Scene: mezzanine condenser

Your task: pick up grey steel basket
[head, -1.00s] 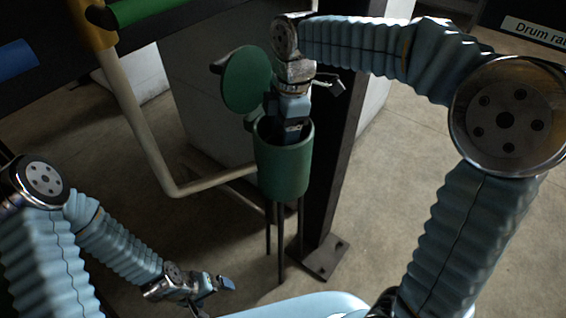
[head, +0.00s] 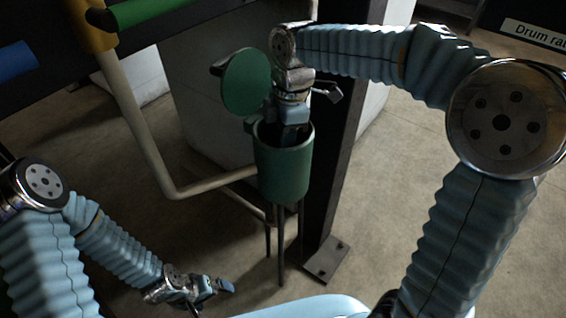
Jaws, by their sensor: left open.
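A green cylindrical pot (head: 284,170) on thin dark legs stands in the middle of the head view, with its round green lid (head: 246,82) swung open to the left. My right gripper (head: 291,136) points down into the mouth of the pot. Its fingertips are hidden below the rim, so I cannot see whether they are open or shut. I cannot make out a grey steel basket; the inside of the pot is dark and mostly blocked by the gripper. My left gripper (head: 214,288) is open and empty at the lower left, well away from the pot.
A dark steel post (head: 335,170) with a bolted foot stands just right of the pot. A beige pipe (head: 140,125) bends around on the left. Green (head: 150,10) and blue (head: 15,58) bars are at the upper left. Bare floor lies around the pot's legs.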

